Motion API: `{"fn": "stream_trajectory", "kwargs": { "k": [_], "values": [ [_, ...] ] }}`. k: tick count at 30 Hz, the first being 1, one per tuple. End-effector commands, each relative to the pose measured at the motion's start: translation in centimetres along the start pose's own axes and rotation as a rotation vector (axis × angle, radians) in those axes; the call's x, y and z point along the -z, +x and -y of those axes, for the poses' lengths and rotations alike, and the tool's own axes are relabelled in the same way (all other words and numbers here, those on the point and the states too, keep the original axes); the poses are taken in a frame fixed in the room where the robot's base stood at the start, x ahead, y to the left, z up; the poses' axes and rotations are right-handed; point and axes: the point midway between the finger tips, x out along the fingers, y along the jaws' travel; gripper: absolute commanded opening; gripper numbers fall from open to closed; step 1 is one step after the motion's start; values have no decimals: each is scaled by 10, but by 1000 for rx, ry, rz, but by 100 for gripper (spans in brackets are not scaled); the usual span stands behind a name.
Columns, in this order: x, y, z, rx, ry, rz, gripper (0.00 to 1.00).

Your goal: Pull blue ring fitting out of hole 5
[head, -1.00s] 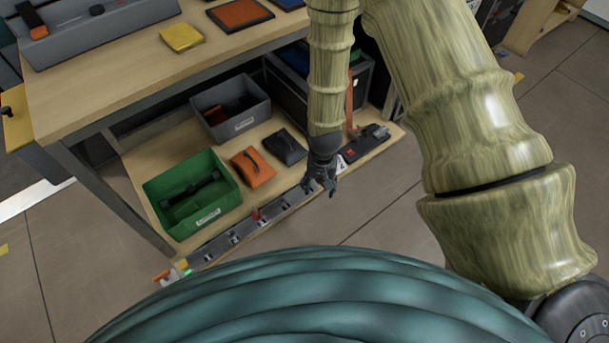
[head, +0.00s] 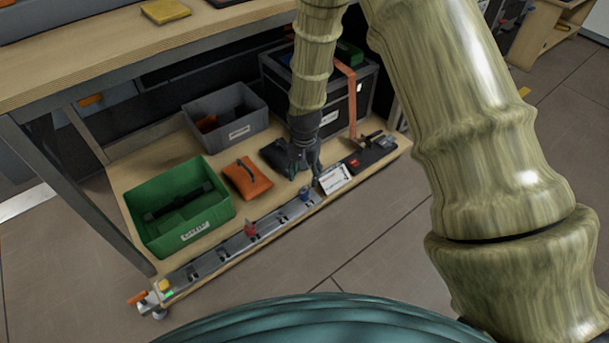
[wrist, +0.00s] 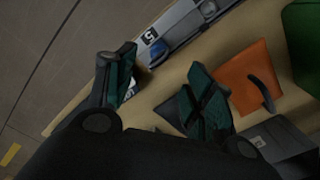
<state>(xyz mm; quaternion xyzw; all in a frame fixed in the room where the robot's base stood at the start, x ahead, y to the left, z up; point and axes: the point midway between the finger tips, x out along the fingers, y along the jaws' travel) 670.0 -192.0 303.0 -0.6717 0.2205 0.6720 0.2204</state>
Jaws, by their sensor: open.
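The blue ring fitting (head: 305,194) sits in the grey strip of holes (head: 221,256) along the front edge of the low shelf, near the strip's right end. In the wrist view the blue fitting (wrist: 157,52) shows beside a label with a 5, on the strip (wrist: 178,30). My gripper (head: 306,176) hangs just above and beside the fitting in the head view. In the wrist view its two dark green fingers (wrist: 155,88) are spread apart with nothing between them, and the fitting lies beyond their tips. The fitting's lower part is hidden.
A red fitting (head: 250,229) stands further left in the strip. Behind are an orange case (head: 248,180), a green crate (head: 230,207) and a grey bin (head: 262,112). A white label plate (head: 335,179) is close right. The workbench top (head: 120,62) overhangs the shelf's rear.

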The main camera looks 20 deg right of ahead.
Motion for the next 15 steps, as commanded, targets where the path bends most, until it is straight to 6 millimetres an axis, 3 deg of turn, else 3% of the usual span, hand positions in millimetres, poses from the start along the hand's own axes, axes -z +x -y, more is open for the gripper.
{"fn": "stream_trajectory", "kwargs": {
  "k": [15],
  "values": [
    [0, 70, 0, 0, -1, 1, 53]
  ]
}}
